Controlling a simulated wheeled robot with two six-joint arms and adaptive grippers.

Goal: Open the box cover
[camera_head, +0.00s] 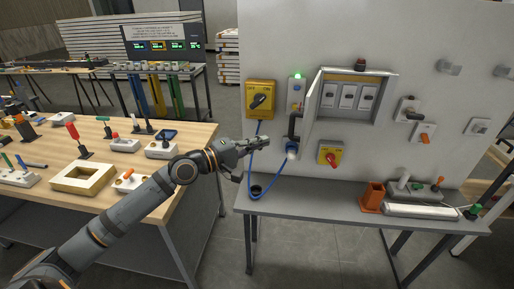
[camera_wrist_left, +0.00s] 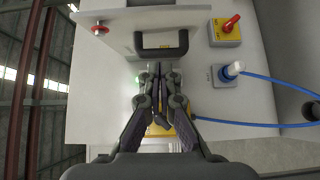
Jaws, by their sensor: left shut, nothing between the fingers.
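The grey box (camera_head: 382,108) is mounted on the upright panel, with several switches visible inside. Its cover (camera_head: 313,108) stands swung out from the box's left side, seen nearly edge-on. A dark handle (camera_head: 293,126) is on the cover's outer side; in the left wrist view the handle (camera_wrist_left: 162,52) lies just beyond the fingertips. My left gripper (camera_head: 266,143) is shut and empty, left of and a little below the cover handle. In the left wrist view its fingertips (camera_wrist_left: 158,70) are together, and I cannot tell whether they touch the handle. My right gripper is in neither view.
A yellow rotary switch (camera_head: 261,99) and a button unit (camera_head: 297,93) are left of the box. A blue cable (camera_head: 249,180) loops from a socket near my gripper. A yellow-red switch (camera_head: 331,154) is below the box. A grey shelf (camera_head: 320,205) runs underneath; a wooden table (camera_head: 150,190) is left.

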